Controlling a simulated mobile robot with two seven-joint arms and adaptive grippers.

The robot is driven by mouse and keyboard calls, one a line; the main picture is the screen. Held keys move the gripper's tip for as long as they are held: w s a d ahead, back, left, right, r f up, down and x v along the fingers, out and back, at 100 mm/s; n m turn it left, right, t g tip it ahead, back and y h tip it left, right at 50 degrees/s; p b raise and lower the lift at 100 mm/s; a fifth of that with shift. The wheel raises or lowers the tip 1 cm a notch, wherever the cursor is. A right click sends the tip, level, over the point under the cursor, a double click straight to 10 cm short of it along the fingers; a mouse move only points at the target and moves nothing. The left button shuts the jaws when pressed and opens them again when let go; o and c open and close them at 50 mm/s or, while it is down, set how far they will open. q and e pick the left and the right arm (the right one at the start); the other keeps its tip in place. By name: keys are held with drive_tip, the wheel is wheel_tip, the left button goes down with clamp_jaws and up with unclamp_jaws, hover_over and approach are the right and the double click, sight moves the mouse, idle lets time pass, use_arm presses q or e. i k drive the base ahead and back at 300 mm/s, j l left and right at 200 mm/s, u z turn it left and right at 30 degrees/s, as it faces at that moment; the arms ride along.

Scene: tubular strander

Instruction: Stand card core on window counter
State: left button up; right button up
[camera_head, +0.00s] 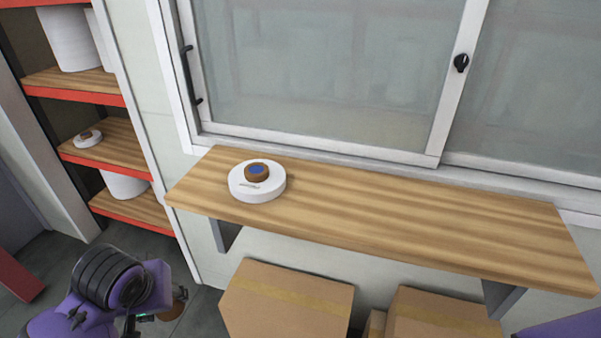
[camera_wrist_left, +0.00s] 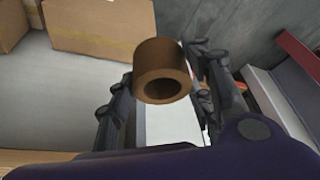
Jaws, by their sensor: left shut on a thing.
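The card core, a brown hollow tube (camera_wrist_left: 162,85), sits between the fingers of my left gripper (camera_wrist_left: 162,68) in the left wrist view, its open end facing the camera. My left gripper is shut on it. In the head view the core shows partly as a small brown piece (camera_head: 180,295) beside my left gripper (camera_head: 160,313), low at the left and below counter level. The window counter (camera_head: 400,215) is a wooden shelf under the sliding window. My right gripper is out of view.
A round white disc (camera_head: 257,192) with a brown, blue-centred piece on top stands at the counter's left end. The counter's middle and right are clear. Cardboard boxes (camera_head: 285,300) stand below it. A red-edged shelf rack (camera_head: 105,140) is at the left.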

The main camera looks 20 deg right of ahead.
sight(414, 220)
drive_tip(key=k+l+z, duration=0.2)
drive_tip(key=z, duration=0.25)
drive_tip(key=k+l+z, duration=0.1)
drive_tip(key=l+z, duration=0.3)
